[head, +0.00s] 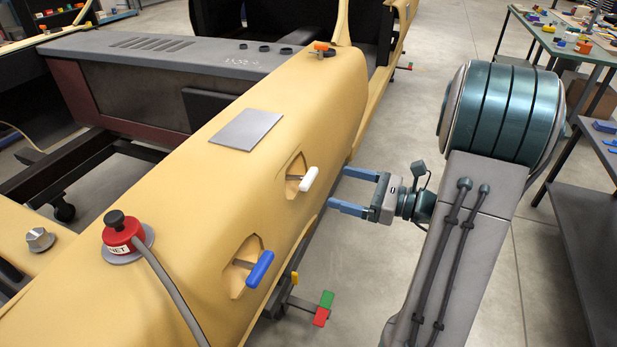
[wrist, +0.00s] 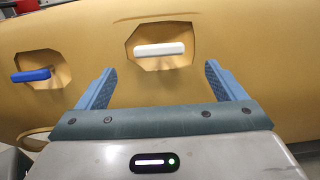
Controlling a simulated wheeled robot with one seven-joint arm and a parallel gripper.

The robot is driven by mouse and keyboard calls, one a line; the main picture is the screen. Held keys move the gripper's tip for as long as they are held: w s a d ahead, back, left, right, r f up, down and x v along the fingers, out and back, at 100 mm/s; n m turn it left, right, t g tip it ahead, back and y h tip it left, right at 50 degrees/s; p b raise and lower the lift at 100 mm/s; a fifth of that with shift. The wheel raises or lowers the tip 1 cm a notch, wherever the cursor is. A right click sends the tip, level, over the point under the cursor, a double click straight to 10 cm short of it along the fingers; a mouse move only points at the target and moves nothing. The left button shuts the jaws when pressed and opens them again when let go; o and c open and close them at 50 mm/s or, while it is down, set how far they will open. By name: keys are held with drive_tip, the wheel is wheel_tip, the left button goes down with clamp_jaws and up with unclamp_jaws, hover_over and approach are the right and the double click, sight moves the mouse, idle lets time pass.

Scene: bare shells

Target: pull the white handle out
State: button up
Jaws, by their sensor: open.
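The white handle (head: 309,178) sits in a recess on the side of the yellow shell (head: 330,95). In the wrist view the white handle (wrist: 160,50) lies level across its recess, ahead of my gripper and between the lines of its two fingers. My gripper (head: 338,190) is open and empty, to the right of the handle, with a gap between the fingertips and the shell. In the wrist view my gripper's blue fingers (wrist: 160,75) are spread wider than the handle, which they do not touch.
A blue handle (head: 260,268) sits in a second recess nearer the front; it also shows at left in the wrist view (wrist: 31,75). A red knob (head: 122,232) with a grey cable is on the shell. Red and green pieces (head: 323,308) stick out low. Open floor lies right of the shell.

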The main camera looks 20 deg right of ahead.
sight(313, 179)
drive_tip(key=x, duration=0.9)
